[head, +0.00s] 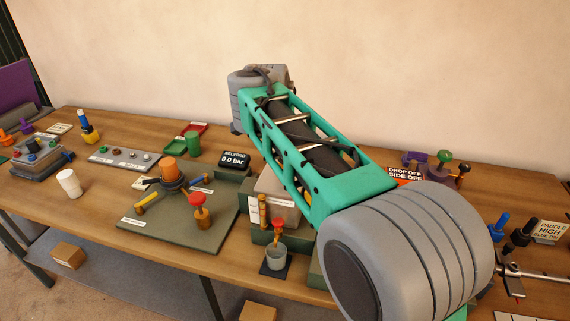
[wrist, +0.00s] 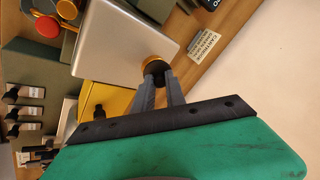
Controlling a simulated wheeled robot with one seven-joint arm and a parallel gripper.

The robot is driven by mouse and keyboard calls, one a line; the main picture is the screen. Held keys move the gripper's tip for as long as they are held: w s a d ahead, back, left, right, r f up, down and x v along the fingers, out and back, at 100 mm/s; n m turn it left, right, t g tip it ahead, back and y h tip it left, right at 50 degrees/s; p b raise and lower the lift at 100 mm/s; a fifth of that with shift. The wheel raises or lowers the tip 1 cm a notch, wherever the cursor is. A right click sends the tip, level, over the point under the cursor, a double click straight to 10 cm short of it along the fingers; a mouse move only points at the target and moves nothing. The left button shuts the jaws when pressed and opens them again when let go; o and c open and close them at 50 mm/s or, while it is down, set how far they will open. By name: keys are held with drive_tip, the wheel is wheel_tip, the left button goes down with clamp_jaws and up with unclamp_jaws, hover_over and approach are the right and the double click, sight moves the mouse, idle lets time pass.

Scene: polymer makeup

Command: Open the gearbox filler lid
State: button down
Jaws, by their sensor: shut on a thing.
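In the wrist view, my gripper (wrist: 160,84) is shut on a small dark part at a round orange-gold cap (wrist: 152,63). The cap sits at the edge of a silver-grey box (wrist: 118,42), and I take it for the filler lid. The fingers cover much of this part, so I cannot tell whether the lid is raised. In the head view, a pale box (head: 277,205) stands beside my arm, probably the same box. My green and grey arm hides my gripper and the cap there.
A yellow block (wrist: 105,97) lies close to the fingers in the wrist view. In the head view, a gauge reading 0.0 bar (head: 234,160), a red-knobbed valve (head: 198,210) and a grey cup (head: 275,257) stand near the box. A white cup (head: 69,182) stands at left.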

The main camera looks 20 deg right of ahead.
drive_tip(key=t+h+b, duration=0.1)
drive_tip(key=t+b, duration=0.1)
drive_tip(key=b, duration=0.2)
drive_tip(key=s+a+f+t+h+b, duration=0.1)
drive_tip(key=b, duration=0.4)
drive_tip(key=shift+s+a+f+t, duration=0.2)
drive_tip(key=shift+s+t, duration=0.1)
drive_tip(key=shift+t, duration=0.1)
drive_tip(key=t+h+b, duration=0.1)
drive_tip(key=b, duration=0.2)
drive_tip(key=t+b, duration=0.1)
drive_tip(key=b, duration=0.2)
drive_tip(key=s+t+h+b, duration=0.1)
drive_tip(key=b, duration=0.3)
drive_tip(key=shift+s+a+f+h, duration=0.1)
drive_tip(key=shift+a+f+h, duration=0.2)
drive_tip(key=shift+f, duration=0.1)
drive_tip(key=t+b, duration=0.1)
drive_tip(key=b, duration=0.2)
drive_tip(key=t+h+b, duration=0.1)
drive_tip(key=b, duration=0.2)
drive_tip(key=shift+s+a+f, duration=0.15)
drive_tip(key=shift+s, duration=0.15)
drive_tip(key=t+h+b, duration=0.1)
drive_tip(key=b, duration=0.3)
drive_tip(key=shift+s+a, duration=0.1)
drive_tip(key=shift+s, duration=0.1)
drive_tip(key=shift+r, duration=0.2)
drive_tip(key=shift+r+t, duration=0.15)
drive_tip(key=shift+t, duration=0.15)
